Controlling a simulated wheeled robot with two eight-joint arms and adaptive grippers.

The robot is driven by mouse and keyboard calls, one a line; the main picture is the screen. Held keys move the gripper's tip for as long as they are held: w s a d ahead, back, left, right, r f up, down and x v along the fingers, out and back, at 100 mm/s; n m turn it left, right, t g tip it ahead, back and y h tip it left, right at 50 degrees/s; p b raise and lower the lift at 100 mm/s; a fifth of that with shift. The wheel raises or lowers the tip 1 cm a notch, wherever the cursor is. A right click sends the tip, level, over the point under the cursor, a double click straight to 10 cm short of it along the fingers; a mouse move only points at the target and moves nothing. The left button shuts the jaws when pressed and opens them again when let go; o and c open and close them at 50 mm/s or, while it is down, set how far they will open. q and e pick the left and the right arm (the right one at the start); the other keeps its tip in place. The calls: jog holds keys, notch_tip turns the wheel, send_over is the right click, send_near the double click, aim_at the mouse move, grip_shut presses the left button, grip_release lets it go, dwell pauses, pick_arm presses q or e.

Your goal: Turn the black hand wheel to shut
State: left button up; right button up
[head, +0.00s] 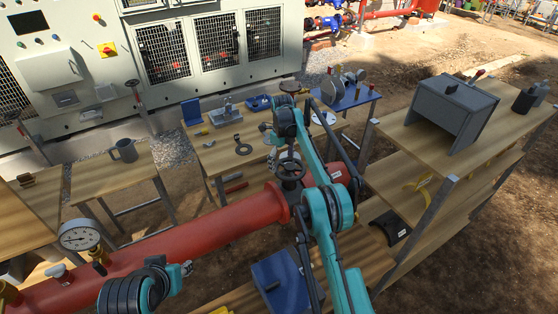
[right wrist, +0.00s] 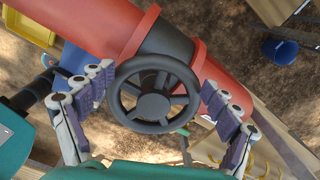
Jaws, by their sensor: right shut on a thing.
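The black hand wheel (head: 291,171) sits on a valve in the red pipe (head: 215,222), near the middle of the head view. In the right wrist view the wheel (right wrist: 154,103) faces me, round and spoked, with its hub in the centre. My right gripper (right wrist: 157,80) has its jointed fingers on opposite sides of the rim and is shut on the wheel. In the head view the right gripper (head: 288,153) is above the wheel, partly hidden by its arm. My left gripper (head: 187,268) is low, near the red pipe and away from the wheel; its jaw opening is unclear.
A pressure gauge (head: 80,236) stands on the pipe at left. Wooden tables with tools are behind the pipe, including a grey mug (head: 125,150). A wooden shelf at right carries a grey box (head: 452,113). A blue box (head: 280,283) is in front of the pipe.

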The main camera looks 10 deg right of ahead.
jog(key=m, duration=0.1)
jog(key=d+m+p, duration=0.1)
jog(key=m, duration=0.2)
jog(key=shift+w+d+f, duration=0.15)
jog(key=shift+w, duration=0.1)
jog(key=shift+m+p, duration=0.3)
jog(key=shift+c, duration=0.2)
jog(key=shift+c, duration=0.2)
